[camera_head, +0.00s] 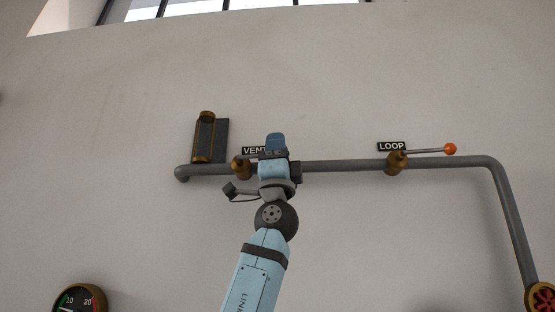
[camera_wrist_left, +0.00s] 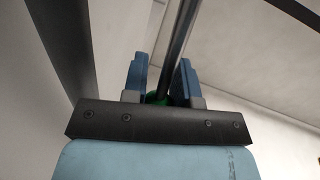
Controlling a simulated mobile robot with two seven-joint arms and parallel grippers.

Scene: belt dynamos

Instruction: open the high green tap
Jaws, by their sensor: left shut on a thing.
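The tap at the VENT label has a brass body (camera_head: 241,167) on the grey wall pipe, left of my gripper in the head view. Its handle end is hidden there behind my left gripper (camera_head: 275,143). In the left wrist view, a green knob (camera_wrist_left: 157,99) shows low between the two blue fingers of my left gripper (camera_wrist_left: 160,80). My left gripper is shut on this green handle. My right gripper is in neither view.
The grey pipe (camera_head: 340,166) runs along the wall and bends down at the right. A LOOP tap (camera_head: 397,162) with an orange knob (camera_head: 450,149) sits right of my gripper. A sight glass (camera_head: 205,138) stands at left; a gauge (camera_head: 80,299) is low left, a red wheel (camera_head: 542,298) low right.

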